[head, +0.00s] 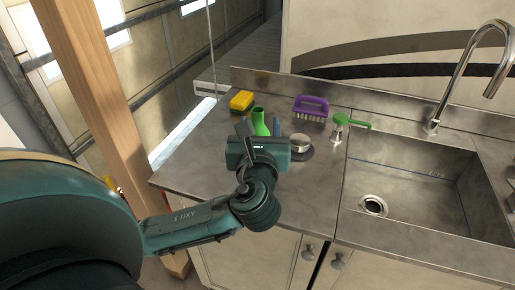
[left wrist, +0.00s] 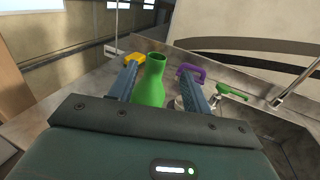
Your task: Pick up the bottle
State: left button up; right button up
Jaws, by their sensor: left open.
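A green bottle (head: 260,121) stands upright on the steel counter, left of the sink. In the head view its lower part is hidden behind my left gripper (head: 262,128). In the left wrist view the bottle (left wrist: 150,82) shows between the two blue fingers of my left gripper (left wrist: 160,78), which is open. The fingers stand on either side of the bottle with gaps; I cannot tell how far beyond the fingertips it is. My right gripper is in neither view.
A yellow sponge (head: 241,100), a purple brush (head: 311,108), a green-handled tool (head: 345,122) and a small metal item (head: 300,143) surround the bottle. The sink (head: 420,185) and tall faucet (head: 490,70) are at right. A wooden post (head: 88,80) stands at left. The front counter is clear.

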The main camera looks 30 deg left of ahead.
aim_at(257, 117)
pick_arm(q)
jog(key=x, duration=0.5)
jog(key=shift+a+f+p, duration=0.15)
jog(key=shift+a+p, duration=0.15)
jog(key=shift+a, duration=0.05)
grip_shut()
dwell(0.4)
